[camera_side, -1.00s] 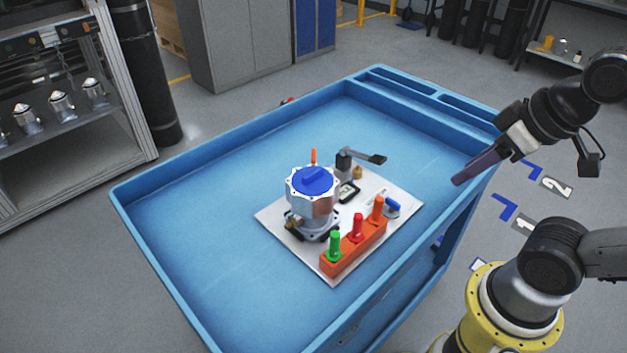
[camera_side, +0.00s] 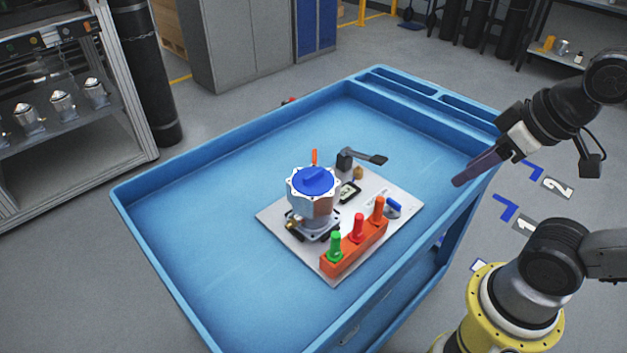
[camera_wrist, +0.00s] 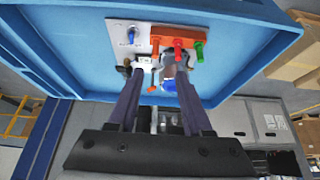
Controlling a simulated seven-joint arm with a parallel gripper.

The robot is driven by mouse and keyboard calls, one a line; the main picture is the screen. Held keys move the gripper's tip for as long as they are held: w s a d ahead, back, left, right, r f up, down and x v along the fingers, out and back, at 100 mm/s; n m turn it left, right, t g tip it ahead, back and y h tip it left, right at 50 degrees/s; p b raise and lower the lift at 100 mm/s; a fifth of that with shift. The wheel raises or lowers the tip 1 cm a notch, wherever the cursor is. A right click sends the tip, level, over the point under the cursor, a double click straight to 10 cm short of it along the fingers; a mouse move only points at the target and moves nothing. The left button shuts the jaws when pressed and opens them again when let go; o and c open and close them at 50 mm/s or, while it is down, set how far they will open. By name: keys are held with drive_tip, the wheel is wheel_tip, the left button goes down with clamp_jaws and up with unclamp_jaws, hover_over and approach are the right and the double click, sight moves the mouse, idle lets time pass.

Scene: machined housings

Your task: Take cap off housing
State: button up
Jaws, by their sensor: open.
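The housing (camera_side: 316,212) is a silvery metal body standing upright on a light grey plate (camera_side: 288,238) in a blue tray cart. The blue cap (camera_side: 314,181), with a raised grip bar, sits on top of the housing. My gripper (camera_side: 456,183) is off to the right, above the cart's right edge, well apart from the cap and empty. In the wrist view its two long fingers (camera_wrist: 160,85) are spread apart. The housing (camera_wrist: 176,62) shows there beyond the right finger, partly hidden by it, and the cap shows only in part.
An orange block (camera_side: 355,248) with green, red and orange pegs stands at the plate's front right. A dark lever clamp (camera_side: 345,161) stands behind the housing, with an upright orange handle (camera_side: 314,157) to its left. The tray's left side (camera_side: 190,220) is clear.

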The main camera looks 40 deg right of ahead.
drive_tip(key=w+a+r+m+g, duration=0.2)
drive_tip(key=w+r+m, duration=0.8)
drive_tip(key=w+m, duration=0.4)
drive_tip(key=m+g, duration=0.4)
hover_over(313, 172)
drive_tip(key=f, duration=1.8)
drive_tip(key=shift+d, duration=0.3)
drive_tip(key=shift+a+f, duration=0.15)
drive_tip(key=shift+f, duration=1.35)
drive_tip(key=shift+a+f, duration=0.1)
drive_tip(key=shift+f, duration=1.4)
clamp_jaws()
